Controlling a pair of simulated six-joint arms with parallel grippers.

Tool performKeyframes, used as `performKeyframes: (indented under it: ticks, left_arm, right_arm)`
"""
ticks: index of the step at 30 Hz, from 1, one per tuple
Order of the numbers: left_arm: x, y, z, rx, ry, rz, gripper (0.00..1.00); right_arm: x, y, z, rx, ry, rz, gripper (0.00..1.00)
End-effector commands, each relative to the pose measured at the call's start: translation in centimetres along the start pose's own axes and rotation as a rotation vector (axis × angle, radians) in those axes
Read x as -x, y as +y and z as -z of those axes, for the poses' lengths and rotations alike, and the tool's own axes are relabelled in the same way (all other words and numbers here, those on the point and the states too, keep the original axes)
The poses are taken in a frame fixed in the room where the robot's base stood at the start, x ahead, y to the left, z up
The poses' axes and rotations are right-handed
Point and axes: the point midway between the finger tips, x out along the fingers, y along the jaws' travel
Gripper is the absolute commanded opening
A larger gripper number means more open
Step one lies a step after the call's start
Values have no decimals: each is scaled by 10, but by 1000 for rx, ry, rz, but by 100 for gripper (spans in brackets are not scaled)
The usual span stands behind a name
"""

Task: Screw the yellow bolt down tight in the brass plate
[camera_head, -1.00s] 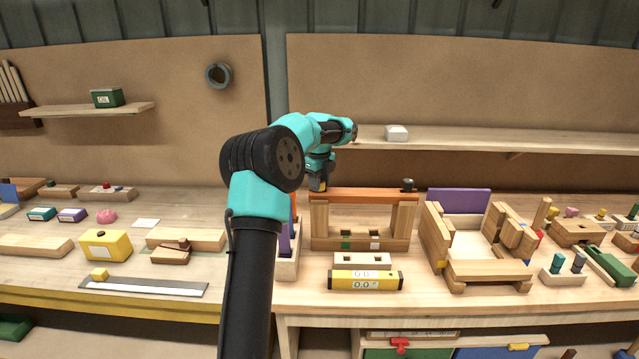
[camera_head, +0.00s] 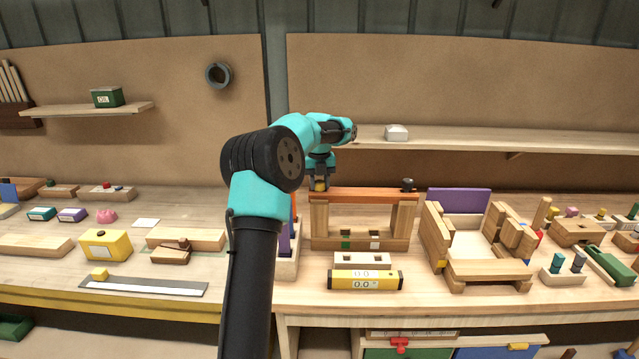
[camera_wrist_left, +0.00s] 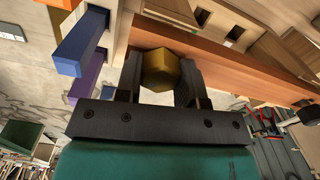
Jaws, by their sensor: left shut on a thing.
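The yellow bolt (camera_wrist_left: 160,68) shows its six-sided head between the two dark fingers of my left gripper (camera_wrist_left: 161,80) in the left wrist view. The gripper is shut on it. In the head view the left gripper (camera_head: 319,184) points down at the left end of the orange beam (camera_head: 360,195), with the bolt's yellow head (camera_head: 320,187) showing at its fingertips. The bolt's shank is hidden, so I cannot tell how deep it sits. I cannot make out the brass plate. My right gripper is not in view.
A dark knob (camera_head: 408,185) stands on the beam's right end. A yellow level (camera_head: 365,280) and a wooden block with holes (camera_head: 361,259) lie in front. A purple and blue upright piece (camera_wrist_left: 82,45) is close beside the gripper. A wooden frame (camera_head: 480,250) stands to the right.

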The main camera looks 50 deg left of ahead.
Motion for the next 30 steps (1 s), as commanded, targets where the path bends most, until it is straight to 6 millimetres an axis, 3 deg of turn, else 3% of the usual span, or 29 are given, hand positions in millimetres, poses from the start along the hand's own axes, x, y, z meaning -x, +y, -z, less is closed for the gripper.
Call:
performKeyframes:
  ticks: [8, 20, 28, 29, 30]
  left_arm:
    - [-4, 0, 0, -13, 6, -3, 7]
    - [-6, 0, 0, -324, 13, -3, 9]
    - [-7, 0, 0, -350, 13, -3, 8]
    - [-7, 0, 0, -350, 13, -3, 39]
    - [-7, 0, 0, -350, 13, -3, 43]
  right_arm:
    - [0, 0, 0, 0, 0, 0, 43]
    - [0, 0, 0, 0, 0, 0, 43]
    - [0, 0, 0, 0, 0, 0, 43]
    - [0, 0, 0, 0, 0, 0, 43]
    - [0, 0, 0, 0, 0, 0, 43]
